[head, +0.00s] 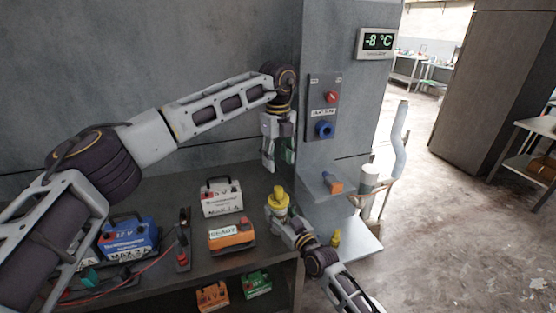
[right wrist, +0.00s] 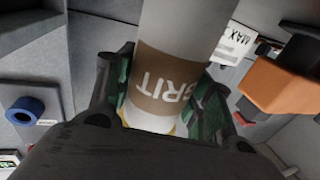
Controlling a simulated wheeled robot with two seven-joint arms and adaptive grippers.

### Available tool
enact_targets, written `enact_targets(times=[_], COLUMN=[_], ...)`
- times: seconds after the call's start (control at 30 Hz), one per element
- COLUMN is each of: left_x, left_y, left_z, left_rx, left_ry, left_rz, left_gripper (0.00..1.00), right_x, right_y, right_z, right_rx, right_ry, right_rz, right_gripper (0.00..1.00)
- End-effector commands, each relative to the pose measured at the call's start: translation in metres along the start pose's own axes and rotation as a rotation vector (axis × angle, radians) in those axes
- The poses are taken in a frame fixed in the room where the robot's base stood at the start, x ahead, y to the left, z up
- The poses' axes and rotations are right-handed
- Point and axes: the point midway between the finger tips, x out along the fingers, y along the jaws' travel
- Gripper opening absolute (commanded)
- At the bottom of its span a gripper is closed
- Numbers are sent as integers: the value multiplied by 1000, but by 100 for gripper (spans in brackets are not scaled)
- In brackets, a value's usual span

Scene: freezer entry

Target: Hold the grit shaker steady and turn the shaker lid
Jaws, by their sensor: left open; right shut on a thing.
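The grit shaker (head: 279,209) has a yellow shaker lid (head: 279,194) on top and stands roughly upright at the right end of the bench in the head view. My right gripper (head: 282,216) is shut around its body. In the right wrist view the shaker (right wrist: 165,85) shows a pale body and a brown band with upside-down lettering, between the green-padded fingers (right wrist: 160,105). A yellow edge shows at its lower end. My left gripper (head: 277,154) is open and empty, pointing down above and apart from the lid, in front of the grey wall.
A white battery box (head: 222,199), an orange box (head: 231,236) and a blue battery charger (head: 128,239) stand on the bench, left of the shaker. A wall panel with a red knob (head: 332,97) and blue knob (head: 324,129) is beside my left gripper. Open floor lies right.

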Motion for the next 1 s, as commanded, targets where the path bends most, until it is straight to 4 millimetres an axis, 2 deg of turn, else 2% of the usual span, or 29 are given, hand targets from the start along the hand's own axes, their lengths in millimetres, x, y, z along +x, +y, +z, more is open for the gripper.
enact_targets(times=[0.37,1.0], left_x=[0,1], left_y=[0,0], left_z=[0,-1], left_rx=[90,579], left_ry=[0,0], left_rz=[0,1], left_gripper=[48,48], right_x=[0,0], right_y=[1,1], right_z=[0,0], right_rx=[-1,-1], right_ry=[0,0], right_rz=[1,1], right_gripper=[10,10])
